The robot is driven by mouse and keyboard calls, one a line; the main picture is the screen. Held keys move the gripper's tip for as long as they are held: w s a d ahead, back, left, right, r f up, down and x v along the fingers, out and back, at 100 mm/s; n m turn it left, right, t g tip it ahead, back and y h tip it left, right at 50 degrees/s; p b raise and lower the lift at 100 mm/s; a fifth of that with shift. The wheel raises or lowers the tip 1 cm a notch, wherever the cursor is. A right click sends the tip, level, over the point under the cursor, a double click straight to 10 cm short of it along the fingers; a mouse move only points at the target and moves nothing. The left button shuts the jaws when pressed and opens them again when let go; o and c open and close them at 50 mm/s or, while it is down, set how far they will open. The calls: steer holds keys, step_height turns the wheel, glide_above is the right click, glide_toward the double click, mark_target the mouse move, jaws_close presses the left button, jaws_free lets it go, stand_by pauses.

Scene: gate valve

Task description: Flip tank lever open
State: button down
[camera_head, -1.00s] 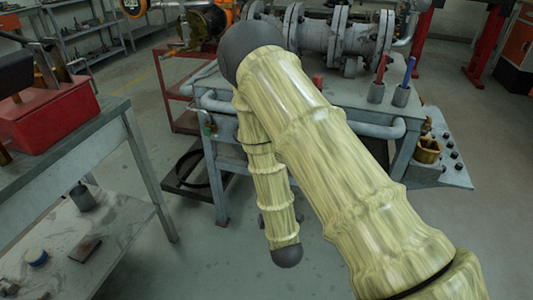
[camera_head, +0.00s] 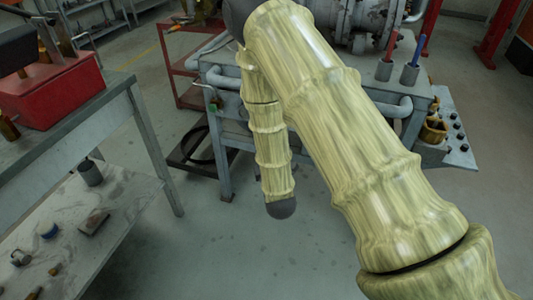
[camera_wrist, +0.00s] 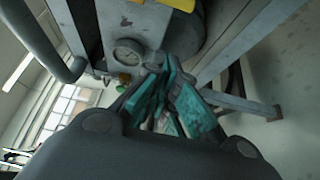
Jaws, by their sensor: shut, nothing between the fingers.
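My gripper (camera_wrist: 172,105) shows in the wrist view with teal finger pads close together and nothing between them. In the head view it is hidden behind my arm. A small valve fitting with a green part (camera_head: 213,106) is at the left front corner of the grey bench (camera_head: 415,103); whether it is the tank lever is unclear. In the wrist view a round gauge (camera_wrist: 128,52) sits on a grey surface just beyond the fingertips. A small yellow-green part (camera_wrist: 122,84) is left of the fingers, apart from them. I cannot make out the lever's position.
A grey pipe rail (camera_wrist: 48,50) runs at upper left in the wrist view. A workbench with a red box (camera_head: 60,92) stands at the left in the head view. Two cups (camera_head: 408,75) hold tools on the grey bench. Open floor lies between the benches.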

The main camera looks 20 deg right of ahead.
steer(key=w+d+b, duration=0.2)
steer(key=w+d, duration=0.2)
steer(key=shift+w, duration=0.4)
stand_by(0.4)
steer(key=shift+d, duration=0.25)
